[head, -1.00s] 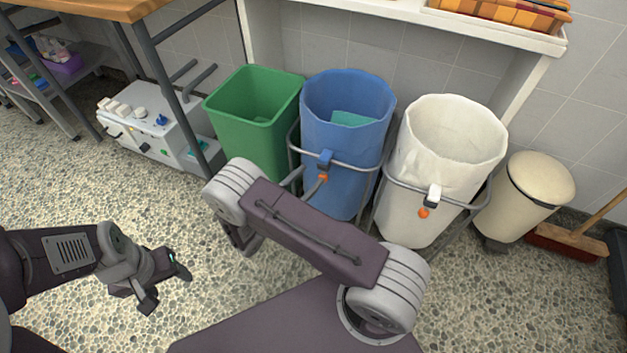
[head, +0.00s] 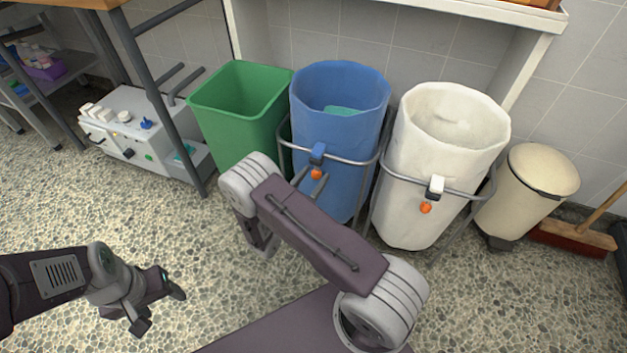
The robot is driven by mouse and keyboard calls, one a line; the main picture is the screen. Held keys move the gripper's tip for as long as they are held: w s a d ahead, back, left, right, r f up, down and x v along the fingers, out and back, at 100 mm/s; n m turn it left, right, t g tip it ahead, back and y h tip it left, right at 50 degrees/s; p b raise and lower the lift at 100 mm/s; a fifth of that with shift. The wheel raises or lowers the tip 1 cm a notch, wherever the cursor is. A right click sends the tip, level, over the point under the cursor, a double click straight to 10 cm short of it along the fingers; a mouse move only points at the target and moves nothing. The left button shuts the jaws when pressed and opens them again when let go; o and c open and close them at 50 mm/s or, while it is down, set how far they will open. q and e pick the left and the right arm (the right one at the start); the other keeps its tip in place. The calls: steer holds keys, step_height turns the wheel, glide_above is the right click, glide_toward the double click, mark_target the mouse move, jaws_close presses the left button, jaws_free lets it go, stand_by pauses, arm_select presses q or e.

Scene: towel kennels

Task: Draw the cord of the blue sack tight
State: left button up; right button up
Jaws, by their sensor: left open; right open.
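The blue sack (head: 338,122) stands with its mouth wide open in a grey metal stand. A teal cloth (head: 342,110) shows inside it. A blue cord lock (head: 317,152) sits at the sack's front, with an orange ball (head: 316,174) just below it. My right gripper (head: 315,181) is open, its two grey fingers pointing up at the orange ball, one on each side; I cannot tell whether they touch it. My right forearm hides the rest of that gripper and the sack's lower left. My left gripper (head: 161,309) is open and empty over the floor at lower left.
A green bin (head: 238,118) stands close left of the blue sack. A white sack (head: 425,170) in its own stand is close on the right, then a cream pedal bin (head: 527,195) and a broom (head: 575,235). A white shelf (head: 470,15) overhangs behind.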

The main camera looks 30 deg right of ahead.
jaws_close()
stand_by(1.4)
